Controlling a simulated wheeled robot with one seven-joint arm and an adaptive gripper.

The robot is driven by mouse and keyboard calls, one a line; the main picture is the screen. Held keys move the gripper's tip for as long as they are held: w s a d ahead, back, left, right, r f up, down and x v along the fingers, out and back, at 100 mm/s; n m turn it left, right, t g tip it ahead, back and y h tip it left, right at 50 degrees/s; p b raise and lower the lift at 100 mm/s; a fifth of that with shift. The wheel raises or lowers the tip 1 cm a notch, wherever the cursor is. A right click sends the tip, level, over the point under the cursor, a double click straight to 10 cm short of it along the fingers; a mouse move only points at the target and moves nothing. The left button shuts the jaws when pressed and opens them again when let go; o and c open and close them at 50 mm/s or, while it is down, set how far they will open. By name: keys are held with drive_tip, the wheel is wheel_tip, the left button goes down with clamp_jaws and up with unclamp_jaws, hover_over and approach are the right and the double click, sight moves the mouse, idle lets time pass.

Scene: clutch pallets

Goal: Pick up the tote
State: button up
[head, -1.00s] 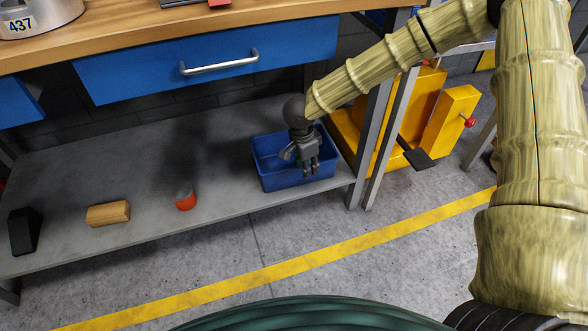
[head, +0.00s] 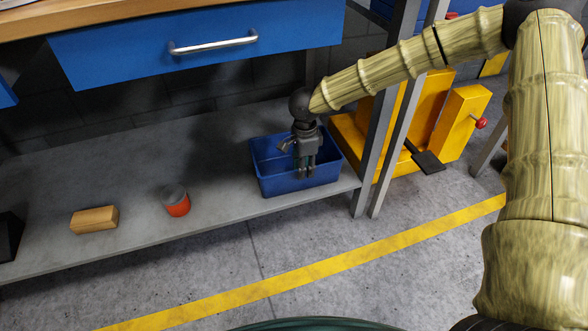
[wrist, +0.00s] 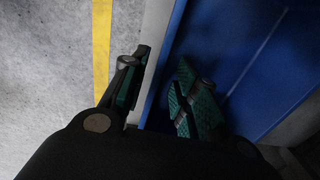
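The tote is an open blue bin (head: 278,187) on the right end of the grey lower shelf. My gripper (head: 306,172) hangs down over its front wall, fingers pointing downward. In the wrist view, my gripper (wrist: 163,92) has its fingers apart, with a gap between them. The tote's blue wall (wrist: 168,62) runs between the fingers. The left finger is on the outer side and the right finger is over the inside. I cannot tell whether either finger touches the wall. The visible part of the tote's inside looks empty.
On the grey shelf (head: 130,165) stand a red can with a grey top (head: 176,203), a wooden block (head: 95,219) and a black object (head: 8,238). A blue drawer (head: 120,60) is above. Shelf posts (head: 373,150) and a yellow machine (head: 428,120) are to the right.

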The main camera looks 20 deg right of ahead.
sight(303, 188)
drive_tip(key=shift+f+b, duration=1.6)
drive_tip(key=shift+f, duration=1.2)
clamp_jaws()
drive_tip(key=shift+r, duration=0.1)
